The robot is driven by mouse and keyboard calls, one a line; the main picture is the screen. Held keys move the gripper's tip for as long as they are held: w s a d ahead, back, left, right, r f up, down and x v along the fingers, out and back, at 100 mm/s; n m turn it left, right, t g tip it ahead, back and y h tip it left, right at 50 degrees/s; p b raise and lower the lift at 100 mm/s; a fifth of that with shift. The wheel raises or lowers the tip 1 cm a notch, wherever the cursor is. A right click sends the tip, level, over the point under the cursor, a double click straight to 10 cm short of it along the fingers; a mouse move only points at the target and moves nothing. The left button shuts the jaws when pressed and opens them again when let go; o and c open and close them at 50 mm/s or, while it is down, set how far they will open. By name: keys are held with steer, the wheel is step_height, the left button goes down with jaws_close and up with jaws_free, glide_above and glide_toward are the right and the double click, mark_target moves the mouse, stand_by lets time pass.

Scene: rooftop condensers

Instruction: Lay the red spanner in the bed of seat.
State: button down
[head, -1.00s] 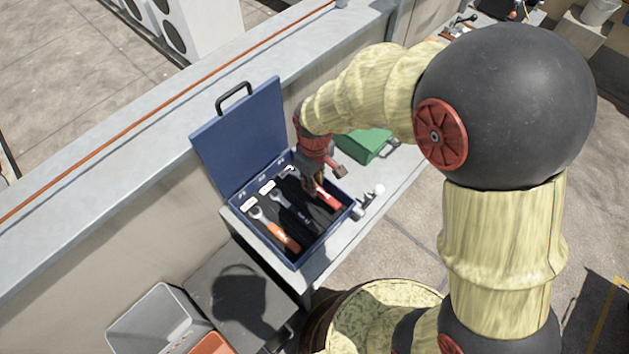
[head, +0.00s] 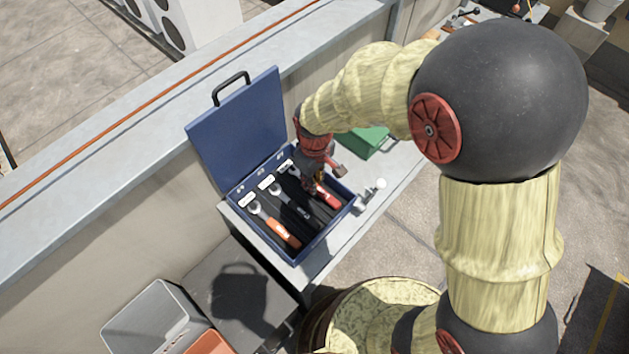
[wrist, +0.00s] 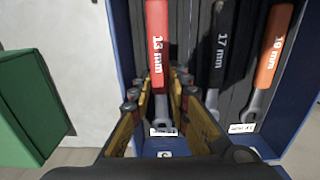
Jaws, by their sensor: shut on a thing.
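The red spanner (head: 328,195), marked 13 mm in the wrist view (wrist: 157,45), is between the fingers of my gripper (head: 312,184). In the wrist view my gripper (wrist: 159,98) is shut on it near its grey head end. The spanner lines up with the dark bed at the right end of the open blue toolbox (head: 317,247), beside a white label (wrist: 163,131). I cannot tell whether it touches the bed. My gripper hides part of the spanner and bed in the head view.
A dark 17 mm spanner (wrist: 219,55) and an orange 19 mm spanner (wrist: 272,50) lie in neighbouring beds. The raised lid (head: 240,130) stands behind. A green box (head: 366,142) and a small metal fitting with a white knob (head: 372,193) are close on the right.

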steer(key=shift+f, duration=0.35)
stand_by(0.4)
steer(key=c, duration=1.6)
jaws_free()
step_height(320, 180, up, 12)
